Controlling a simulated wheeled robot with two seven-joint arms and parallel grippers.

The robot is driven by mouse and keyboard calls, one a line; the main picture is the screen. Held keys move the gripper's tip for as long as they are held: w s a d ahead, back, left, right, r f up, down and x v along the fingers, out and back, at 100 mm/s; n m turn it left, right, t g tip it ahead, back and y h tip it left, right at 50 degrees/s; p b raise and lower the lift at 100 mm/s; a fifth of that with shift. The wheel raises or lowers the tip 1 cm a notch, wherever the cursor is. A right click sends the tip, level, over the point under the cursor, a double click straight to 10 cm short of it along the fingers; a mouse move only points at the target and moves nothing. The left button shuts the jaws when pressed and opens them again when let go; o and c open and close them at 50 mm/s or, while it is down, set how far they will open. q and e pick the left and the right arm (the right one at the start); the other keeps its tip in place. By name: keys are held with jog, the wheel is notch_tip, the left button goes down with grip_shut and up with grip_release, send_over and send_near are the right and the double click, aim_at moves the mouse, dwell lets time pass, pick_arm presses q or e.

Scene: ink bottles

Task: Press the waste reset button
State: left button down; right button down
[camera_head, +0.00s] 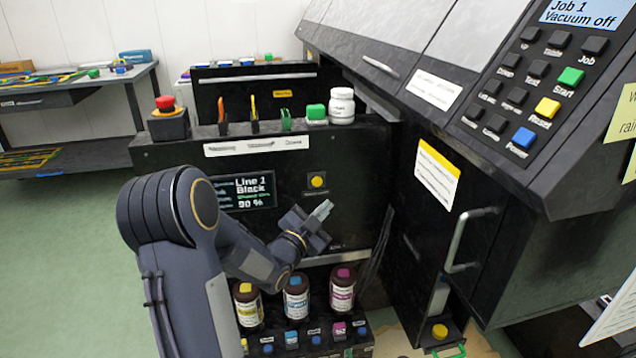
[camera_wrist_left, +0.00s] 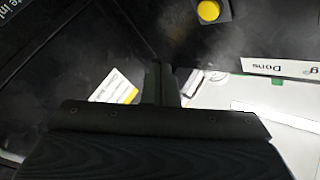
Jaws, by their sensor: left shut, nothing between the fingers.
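A round yellow button (camera_head: 317,181) sits on a dark square mount on the black front panel, right of a small display (camera_head: 243,191). The label under it is too small to read. The button also shows at the top of the left wrist view (camera_wrist_left: 208,10). My left gripper (camera_head: 322,209) is shut and empty, just below the button in the head view and apart from it. In the wrist view its fingers (camera_wrist_left: 158,84) lie below and left of the button. Another yellow button (camera_head: 439,331) sits low at the right. My right gripper is not in view.
Ink bottles (camera_head: 296,298) stand in a row below my left forearm. The keypad console (camera_head: 535,85) and a door handle (camera_head: 468,240) are at the right.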

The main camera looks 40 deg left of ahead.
aim_at(317, 181)
pick_arm(q)
jog(key=shift+w+a+p, duration=0.2)
jog(key=shift+w+a, duration=0.65)
jog(key=shift+a, duration=0.2)
jog(key=shift+w+a+p, duration=0.25)
jog(key=shift+w+a, duration=0.6)
jog(key=shift+a, duration=0.25)
jog(key=shift+w+a+p, duration=0.2)
jog(key=shift+w+a, duration=0.65)
jog(key=shift+a, duration=0.2)
jog(key=shift+a, duration=0.1)
jog(key=shift+w+a+b, duration=0.25)
jog(key=shift+b, duration=0.15)
